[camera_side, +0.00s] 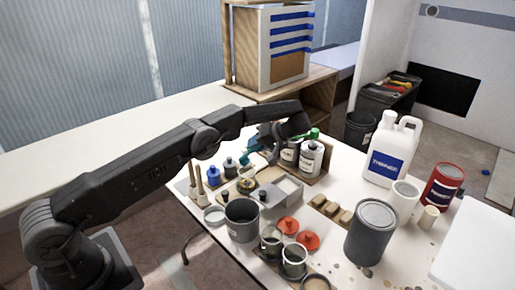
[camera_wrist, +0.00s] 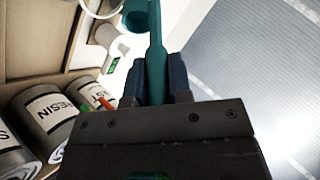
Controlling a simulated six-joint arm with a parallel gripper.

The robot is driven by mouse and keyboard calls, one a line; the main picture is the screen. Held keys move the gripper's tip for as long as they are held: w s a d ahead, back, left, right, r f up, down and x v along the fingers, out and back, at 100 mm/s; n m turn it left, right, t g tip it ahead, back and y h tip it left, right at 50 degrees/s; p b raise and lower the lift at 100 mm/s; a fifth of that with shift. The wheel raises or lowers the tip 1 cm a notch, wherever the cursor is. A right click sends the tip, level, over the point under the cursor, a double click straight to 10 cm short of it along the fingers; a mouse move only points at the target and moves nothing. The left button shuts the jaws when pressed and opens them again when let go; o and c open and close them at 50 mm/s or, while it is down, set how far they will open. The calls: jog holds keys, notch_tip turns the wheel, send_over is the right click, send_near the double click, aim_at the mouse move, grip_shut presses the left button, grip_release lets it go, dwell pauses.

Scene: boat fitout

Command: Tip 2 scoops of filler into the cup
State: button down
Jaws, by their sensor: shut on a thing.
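My gripper (camera_side: 264,146) is shut on the handle of a teal scoop (camera_wrist: 156,62), over the middle of the table. In the wrist view the handle stands between the two dark blue fingers (camera_wrist: 163,80), with the scoop's round bowl at the top. In the side view the teal scoop (camera_side: 243,158) shows small, left of the gripper and above a small clear cup (camera_side: 247,185) with something yellowish in it. A clear round rim (camera_wrist: 85,8) shows at the wrist view's top left. I cannot tell what is in the scoop's bowl or which container holds filler.
Labelled cans (camera_side: 310,160) stand close to the right of my gripper; one reads RESIN (camera_wrist: 42,112) in the wrist view. A grey tray (camera_side: 288,188), an open grey pot (camera_side: 242,220) and small jars stand in front. A thinner jug (camera_side: 388,150) stands right.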

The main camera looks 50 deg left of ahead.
jog(key=s+r+t+h, duration=0.1)
jog(key=t+h, duration=0.1)
jog(key=s+a+r+n+t+h, duration=0.1)
jog(key=s+r+t+h, duration=0.1)
jog(key=s+a+r+n+t+h, duration=0.1)
jog(key=s+t+h, duration=0.1)
jog(key=t, duration=0.1)
jog(key=shift+s+a+r, duration=0.2)
jog(key=shift+r, duration=0.05)
jog(key=shift+s+d+r+n+t, duration=0.1)
jog(key=shift+s+r+n+t, duration=0.1)
jog(key=shift+s+n+t, duration=0.25)
jog(key=shift+s, duration=0.1)
dwell(0.3)
jog(key=w+d+f, duration=0.3)
jog(key=w+d, duration=0.5)
jog(key=d, duration=0.3)
jog(key=shift+w+d+f, duration=0.1)
jog(key=shift+d+f, duration=0.05)
jog(key=shift+f, duration=2.45)
jog(key=shift+w+d+f, duration=0.1)
jog(key=shift+d+f, duration=0.05)
jog(key=shift+f, duration=2.4)
